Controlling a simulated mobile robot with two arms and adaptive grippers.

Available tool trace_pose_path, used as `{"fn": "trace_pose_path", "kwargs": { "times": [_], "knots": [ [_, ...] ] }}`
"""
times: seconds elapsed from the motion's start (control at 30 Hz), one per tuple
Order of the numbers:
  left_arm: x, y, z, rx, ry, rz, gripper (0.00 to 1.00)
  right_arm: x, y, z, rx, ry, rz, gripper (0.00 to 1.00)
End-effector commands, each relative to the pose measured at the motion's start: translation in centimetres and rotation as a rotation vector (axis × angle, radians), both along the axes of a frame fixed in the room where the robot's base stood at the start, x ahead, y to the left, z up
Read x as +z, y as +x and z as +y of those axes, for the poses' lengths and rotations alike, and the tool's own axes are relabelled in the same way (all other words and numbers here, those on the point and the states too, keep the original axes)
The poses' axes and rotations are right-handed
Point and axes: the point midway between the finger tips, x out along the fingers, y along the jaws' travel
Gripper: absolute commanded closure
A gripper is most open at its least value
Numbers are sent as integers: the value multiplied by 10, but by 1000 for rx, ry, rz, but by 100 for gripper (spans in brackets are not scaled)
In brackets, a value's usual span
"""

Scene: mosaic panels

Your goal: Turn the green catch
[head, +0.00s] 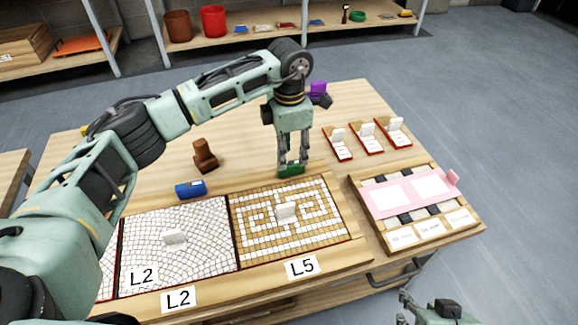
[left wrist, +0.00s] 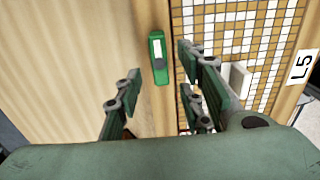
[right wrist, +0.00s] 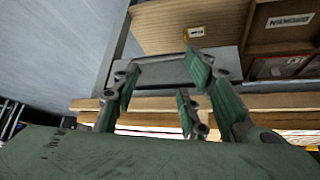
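The green catch (left wrist: 158,58) is a small green bar with a pale inset, lying on the wooden rail at the edge of the L5 mosaic panel (head: 286,212). In the head view the catch (head: 291,171) shows just below my left gripper (head: 292,158), which points down over it. In the left wrist view my left gripper (left wrist: 158,90) is open, its fingers on either side of the catch's line, with no contact visible. My right gripper (right wrist: 160,85) is open and empty, low in front of the table near a grey drawer handle (right wrist: 165,74).
A pale mosaic panel (head: 165,235) lies left of L5. Several red-edged cards (head: 338,143) and a tray with a pink sheet (head: 410,193) lie at right.

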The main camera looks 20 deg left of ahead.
Motion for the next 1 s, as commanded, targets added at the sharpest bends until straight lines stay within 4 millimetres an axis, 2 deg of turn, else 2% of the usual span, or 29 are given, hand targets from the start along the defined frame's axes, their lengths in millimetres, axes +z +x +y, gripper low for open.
{"fn": "trace_pose_path", "kwargs": {
  "times": [0.2, 0.5, 0.8, 1.0],
  "knots": [
    [-14, 0, 0, 0, -1, -1, 64, 22, 40, 14, 15, 45, -203, 60],
    [-32, 0, 0, 0, -1, 0, 64, 68, 83, 32, 37, 110, -490, 60],
    [-47, 0, -1, 0, -1, 0, 64, 120, 107, 45, 52, 174, -757, 60],
    [-52, 0, 0, 0, -2, -1, 64, 141, 111, 49, 58, 198, -855, 60]
  ]
}}
